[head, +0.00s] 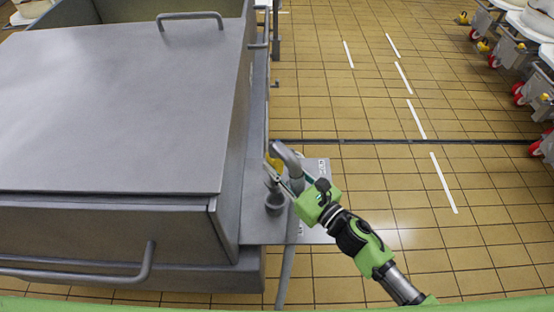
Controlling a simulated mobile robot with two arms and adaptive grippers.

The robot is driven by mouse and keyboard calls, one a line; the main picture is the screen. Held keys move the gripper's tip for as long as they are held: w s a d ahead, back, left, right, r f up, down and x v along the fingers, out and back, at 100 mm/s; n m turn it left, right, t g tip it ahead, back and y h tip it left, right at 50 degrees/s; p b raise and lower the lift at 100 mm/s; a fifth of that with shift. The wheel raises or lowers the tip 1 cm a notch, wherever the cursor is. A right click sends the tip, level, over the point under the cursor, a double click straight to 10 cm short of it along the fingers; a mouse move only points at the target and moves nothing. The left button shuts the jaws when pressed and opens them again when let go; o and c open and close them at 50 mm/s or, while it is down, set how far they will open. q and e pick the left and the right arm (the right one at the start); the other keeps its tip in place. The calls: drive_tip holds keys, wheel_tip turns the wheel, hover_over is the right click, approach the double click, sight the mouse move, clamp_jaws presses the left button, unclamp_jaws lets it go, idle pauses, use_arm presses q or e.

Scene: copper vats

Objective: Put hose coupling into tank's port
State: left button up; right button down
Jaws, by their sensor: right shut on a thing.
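The tank (115,105) is a large grey metal vat with a flat lid, filling the left of the head view. A grey round cup-shaped port (274,203) stands at its right side. A grey hose (287,262) rises from below, passes behind my gripper and curves over at the top. A yellow piece, seemingly the hose coupling (273,163), shows at the curved end, above the port and apparently apart from it. My right gripper (284,182) is shut on the coupling or hose end; its fingers partly hide the grip. My left gripper is not in view.
A flat grey plate (318,226) juts out beside the port. The tiled floor (350,105) to the right is open, with white line marks. Wheeled grey carts (515,55) with red wheels stand along the right edge. Metal handles (147,262) stick out from the tank.

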drive_tip(key=b, duration=0.3)
hover_over(279, 191)
drive_tip(key=shift+w+a+f, duration=0.1)
drive_tip(key=shift+w+f, duration=0.1)
drive_tip(key=shift+f, duration=0.85)
drive_tip(key=shift+w+f, duration=0.15)
drive_tip(key=shift+f, duration=0.9)
drive_tip(key=shift+f+b, duration=0.15)
drive_tip(key=shift+b, duration=0.2)
drive_tip(key=shift+f, duration=0.15)
drive_tip(key=shift+f+b, duration=0.35)
drive_tip(key=shift+b, duration=0.15)
drive_tip(key=shift+f+b, duration=1.15)
drive_tip(key=shift+b, duration=0.05)
drive_tip(key=shift+f+b, duration=0.75)
drive_tip(key=shift+f, duration=0.05)
drive_tip(key=shift+f+b, duration=0.55)
drive_tip(key=shift+b, duration=0.05)
